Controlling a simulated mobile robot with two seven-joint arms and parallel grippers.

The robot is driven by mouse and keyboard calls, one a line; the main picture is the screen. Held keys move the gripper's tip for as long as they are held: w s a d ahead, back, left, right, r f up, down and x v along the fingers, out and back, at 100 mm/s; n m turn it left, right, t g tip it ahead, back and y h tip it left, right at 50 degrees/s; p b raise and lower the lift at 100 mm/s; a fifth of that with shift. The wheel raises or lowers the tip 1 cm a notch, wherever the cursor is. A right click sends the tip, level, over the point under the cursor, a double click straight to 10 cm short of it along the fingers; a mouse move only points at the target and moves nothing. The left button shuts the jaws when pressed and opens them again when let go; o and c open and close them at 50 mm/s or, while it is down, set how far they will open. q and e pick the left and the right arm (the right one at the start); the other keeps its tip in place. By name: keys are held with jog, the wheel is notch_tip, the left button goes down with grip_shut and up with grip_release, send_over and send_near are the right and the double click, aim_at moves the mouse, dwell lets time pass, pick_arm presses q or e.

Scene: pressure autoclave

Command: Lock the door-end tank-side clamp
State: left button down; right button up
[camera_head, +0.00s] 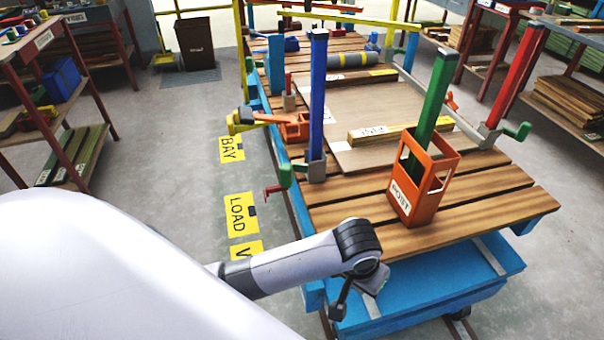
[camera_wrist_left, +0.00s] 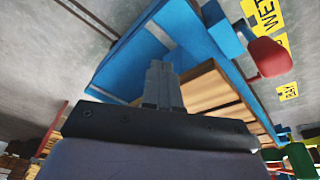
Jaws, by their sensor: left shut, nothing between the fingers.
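Several clamps stand along the slatted cart. A clamp with a blue post (camera_head: 318,95) is at the near left edge, with a green grip (camera_head: 285,176) and a red handle (camera_head: 276,190) beside its foot. A clamp with a red post (camera_head: 510,80) and a green grip (camera_head: 517,130) is on the right edge. I cannot tell which is the door-end tank-side one. My left gripper (camera_head: 339,311) hangs by the cart's near end, apart from the clamps; its fingers (camera_wrist_left: 163,85) are together and empty in the left wrist view. A red rounded part (camera_wrist_left: 270,57) shows there. My right gripper is out of view.
The slatted top (camera_head: 430,232) sits on a blue cart frame (camera_head: 425,290). An orange box (camera_head: 410,190) holding a green post (camera_head: 432,95) stands near its end. A yellow-and-orange clamp (camera_head: 243,119) juts out left. Yellow floor signs (camera_head: 238,213) lie beside the cart on open floor.

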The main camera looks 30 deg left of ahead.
pick_arm(q)
jog(key=w+a+r+n+y, duration=0.1)
jog(key=w+a, duration=0.1)
jog(key=w, duration=0.1)
jog(key=w+a+r+n+y, duration=0.1)
jog(key=w+a+r, duration=0.1)
jog(key=w+a+r+y, duration=0.2)
jog(key=w, duration=0.1)
jog(key=shift+w+n, duration=0.3)
jog(key=shift+n, duration=0.1)
jog(key=w+a+r+n+y, duration=0.4)
jog(key=w+a+r, duration=0.1)
jog(key=a+r, duration=0.3)
jog(key=shift+w+a+r+n+g+b, duration=0.3)
jog(key=shift+w+a+r+g+b, duration=0.1)
jog(key=shift+r, duration=0.1)
jog(key=shift+f, duration=0.1)
jog(key=x, duration=1)
jog(key=shift+a+f+b, duration=0.1)
jog(key=shift+b, duration=0.3)
jog(key=a, duration=0.1)
jog(key=s+a, duration=0.1)
jog(key=a+p, duration=0.1)
jog(key=shift+s+a, duration=0.1)
jog(key=shift+s, duration=0.25)
